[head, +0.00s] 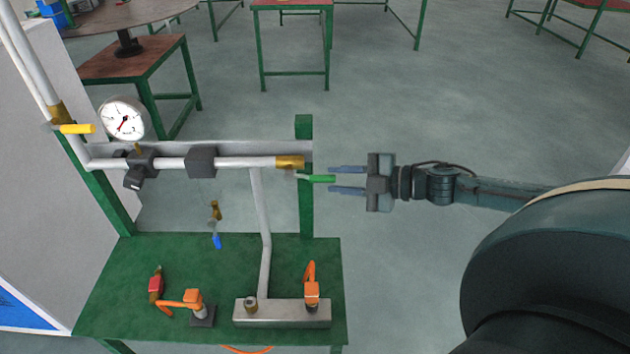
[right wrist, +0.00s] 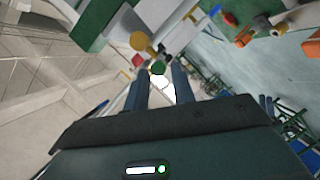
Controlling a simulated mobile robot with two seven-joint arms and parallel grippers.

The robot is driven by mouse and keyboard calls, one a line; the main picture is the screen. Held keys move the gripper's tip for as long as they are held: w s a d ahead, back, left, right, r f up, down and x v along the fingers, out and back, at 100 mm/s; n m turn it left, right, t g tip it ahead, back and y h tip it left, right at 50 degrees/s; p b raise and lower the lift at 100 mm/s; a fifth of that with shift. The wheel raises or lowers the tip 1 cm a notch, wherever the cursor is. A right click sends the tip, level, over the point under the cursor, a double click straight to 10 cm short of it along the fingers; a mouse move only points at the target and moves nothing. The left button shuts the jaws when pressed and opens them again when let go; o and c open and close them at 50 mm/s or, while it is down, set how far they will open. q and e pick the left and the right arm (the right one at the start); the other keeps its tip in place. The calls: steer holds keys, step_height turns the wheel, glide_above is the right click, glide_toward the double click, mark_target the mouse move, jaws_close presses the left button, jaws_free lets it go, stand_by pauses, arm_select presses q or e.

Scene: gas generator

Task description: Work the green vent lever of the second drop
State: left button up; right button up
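The green vent lever (head: 318,178) points right from the brass valve (head: 289,162) at the right end of the white horizontal pipe. My right gripper (head: 331,180) comes in from the right. It is open, its two fingers one on each side of the lever's tip in the head view, with no visible contact. In the right wrist view the green lever end (right wrist: 158,68) shows just ahead of and between the fingertips (right wrist: 156,80). My left gripper is not in view.
A gauge (head: 122,119), a yellow lever (head: 77,129) and a hanging blue lever (head: 216,241) are on the left. A green post (head: 304,210) stands behind the valve. Orange-handled fittings (head: 312,290) sit on the green bench (head: 170,255). Floor right of the bench is clear.

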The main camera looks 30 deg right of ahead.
mark_target(315, 178)
steer(key=x, duration=0.3)
steer(key=shift+w+a, duration=0.25)
steer(key=shift+p+x, duration=0.35)
steer(key=shift+x, duration=0.7)
steer(key=shift+f, duration=0.1)
steer(key=shift+c, duration=0.5)
jaws_close()
